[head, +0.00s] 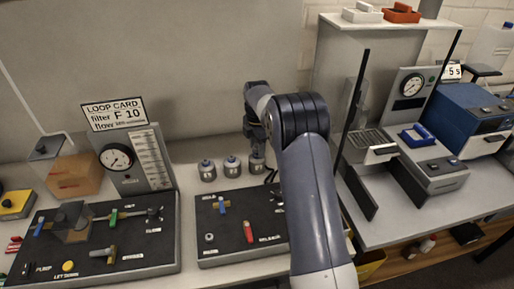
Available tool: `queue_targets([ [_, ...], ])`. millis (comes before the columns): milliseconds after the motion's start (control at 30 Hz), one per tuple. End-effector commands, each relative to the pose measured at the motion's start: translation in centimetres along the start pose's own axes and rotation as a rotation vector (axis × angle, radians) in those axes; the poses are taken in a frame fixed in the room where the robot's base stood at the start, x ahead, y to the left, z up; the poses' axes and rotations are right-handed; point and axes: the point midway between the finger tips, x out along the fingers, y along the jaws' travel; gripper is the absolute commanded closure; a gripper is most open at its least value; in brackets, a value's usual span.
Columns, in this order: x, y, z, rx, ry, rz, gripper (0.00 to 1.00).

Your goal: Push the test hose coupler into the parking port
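My gripper (257,146) points down at the back of the bench, just above or at the rightmost of three small grey canisters (257,162). Its fingers are small and dark here, so I cannot tell whether they are open or shut, or whether they hold anything. The right black panel (222,252) in front has a blue-handled valve (223,207), a red handle (248,232) and a small round metal fitting (209,238). I cannot identify the hose coupler or the parking port for certain. My arm hides the panel's right part.
The left black panel (150,258) carries valves and a yellow button. A gauge stand (140,160) with a loop card (114,113) stands behind it. A shelf frame and blue machine (468,120) stand at right. Two other canisters (207,170) stand left of my gripper.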

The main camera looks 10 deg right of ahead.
Motion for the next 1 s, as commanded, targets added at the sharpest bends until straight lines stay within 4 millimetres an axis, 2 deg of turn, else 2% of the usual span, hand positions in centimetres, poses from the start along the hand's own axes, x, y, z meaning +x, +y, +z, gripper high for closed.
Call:
queue_targets([
  [67,0.0,0.0,0.0,0.0,0.0,0.0,0.63],
  [500,-0.01,0.01,0.0,0.0,0.0,0.0,0.99],
  [767,-0.12,0.02,0.0,0.0,0.0,0.001,1.0],
  [1000,-0.99,0.03,0.01,0.0,0.0,0.001,1.0],
])
